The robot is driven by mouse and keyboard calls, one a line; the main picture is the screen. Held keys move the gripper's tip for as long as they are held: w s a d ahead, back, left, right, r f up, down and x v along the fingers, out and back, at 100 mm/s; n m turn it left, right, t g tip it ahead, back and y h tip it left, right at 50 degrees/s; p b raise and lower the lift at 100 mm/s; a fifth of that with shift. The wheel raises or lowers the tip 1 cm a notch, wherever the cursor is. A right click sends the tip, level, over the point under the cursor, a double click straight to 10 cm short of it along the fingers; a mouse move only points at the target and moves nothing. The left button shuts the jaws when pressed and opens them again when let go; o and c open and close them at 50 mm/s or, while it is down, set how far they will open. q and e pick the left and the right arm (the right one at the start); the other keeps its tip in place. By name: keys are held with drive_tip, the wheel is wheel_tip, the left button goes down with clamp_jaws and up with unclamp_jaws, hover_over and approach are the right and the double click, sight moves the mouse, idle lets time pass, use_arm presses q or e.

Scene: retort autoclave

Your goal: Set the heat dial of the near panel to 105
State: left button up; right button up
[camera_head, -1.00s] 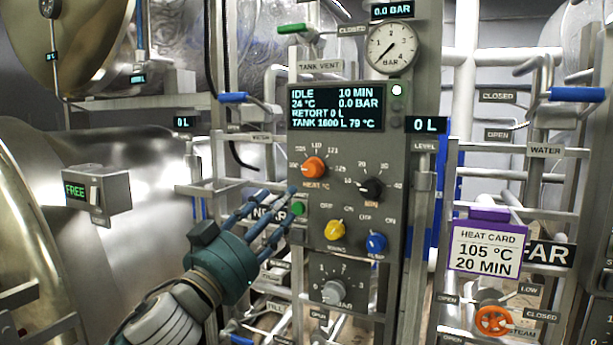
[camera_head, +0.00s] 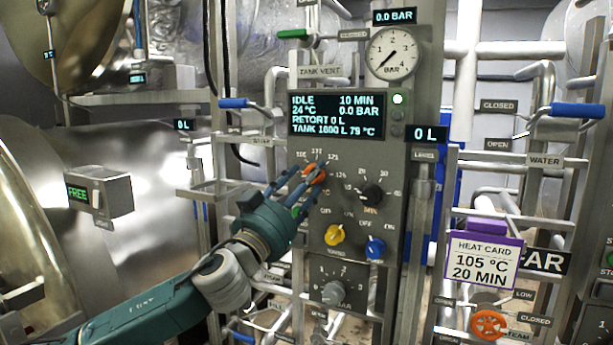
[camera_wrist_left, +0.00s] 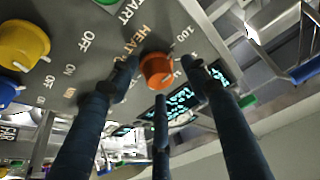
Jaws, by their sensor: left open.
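The orange heat dial (camera_head: 315,174) is on the grey near panel (camera_head: 345,270), below its display and left of the black minutes dial (camera_head: 372,194). My left gripper (camera_head: 306,180) is open at the heat dial, its fingers partly covering the dial and its scale. In the left wrist view the heat dial (camera_wrist_left: 157,70) sits between the spread fingers of the left gripper (camera_wrist_left: 160,75); I cannot tell whether any finger touches it. The dial's exact setting is unclear. The heat card (camera_head: 484,262) reads 105 °C, 20 MIN. My right gripper is not in view.
The display (camera_head: 336,114) reads IDLE, 10 MIN, 24 °C, 0.0 BAR. A yellow knob (camera_head: 334,235) and a blue knob (camera_head: 375,247) are below the heat dial, close to my gripper. Pipes and rails stand on both sides of the panel.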

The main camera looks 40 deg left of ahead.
use_arm(q)
drive_tip(key=c, duration=1.1)
